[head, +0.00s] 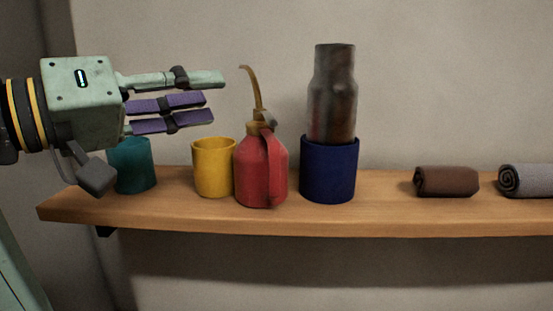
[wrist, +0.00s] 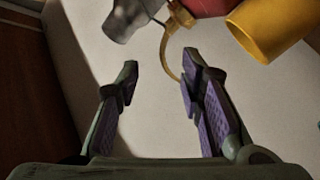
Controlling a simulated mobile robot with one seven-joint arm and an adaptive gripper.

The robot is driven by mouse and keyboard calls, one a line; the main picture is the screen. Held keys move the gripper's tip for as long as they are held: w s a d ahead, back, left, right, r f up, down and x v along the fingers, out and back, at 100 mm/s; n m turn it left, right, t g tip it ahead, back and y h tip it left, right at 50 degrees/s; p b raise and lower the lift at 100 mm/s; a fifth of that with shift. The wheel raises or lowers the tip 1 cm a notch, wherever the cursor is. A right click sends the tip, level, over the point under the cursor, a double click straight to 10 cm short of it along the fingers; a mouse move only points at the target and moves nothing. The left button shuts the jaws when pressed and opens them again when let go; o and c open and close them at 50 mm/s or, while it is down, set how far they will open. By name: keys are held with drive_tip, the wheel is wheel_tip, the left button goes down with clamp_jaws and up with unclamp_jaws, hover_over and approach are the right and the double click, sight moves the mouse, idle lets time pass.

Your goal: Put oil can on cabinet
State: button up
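The red oil can (head: 263,170) with a thin curved brass spout stands upright on a wooden shelf, between a yellow cup and a blue cup. In the wrist view the oil can's red body (wrist: 208,7) is cut off at the top edge, and its spout curves down close to the right finger. My gripper (head: 222,98) is open and empty, above and left of the oil can, with fingers pointing right. In the wrist view my gripper (wrist: 160,85) shows its two purple-padded fingers wide apart. I cannot tell whether the spout touches a finger. No cabinet is clearly identifiable.
The wooden shelf (head: 390,218) also holds a teal cup (head: 135,168), the yellow cup (head: 213,168), and the blue cup (head: 328,172) with a grey metal vessel (head: 332,95) in it. A brown roll (head: 446,182) and grey roll (head: 528,181) lie right, with bare shelf before them.

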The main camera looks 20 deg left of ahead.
sight(256, 84)
drive_tip(key=x, duration=0.4)
drive_tip(key=shift+w+p, duration=0.1)
drive_tip(key=shift+p, duration=0.3)
drive_tip(key=x, duration=0.1)
drive_tip(key=p+x, duration=0.1)
drive_tip(key=x, duration=0.2)
drive_tip(key=shift+w+a+p, duration=0.2)
drive_tip(key=shift+w+p, duration=0.05)
drive_tip(key=shift+p, duration=0.1)
drive_tip(key=shift+w+d+f, duration=0.15)
drive_tip(key=shift+w+d, duration=0.15)
drive_tip(key=shift+w, duration=0.2)
drive_tip(key=shift+c, duration=0.5)
clamp_jaws()
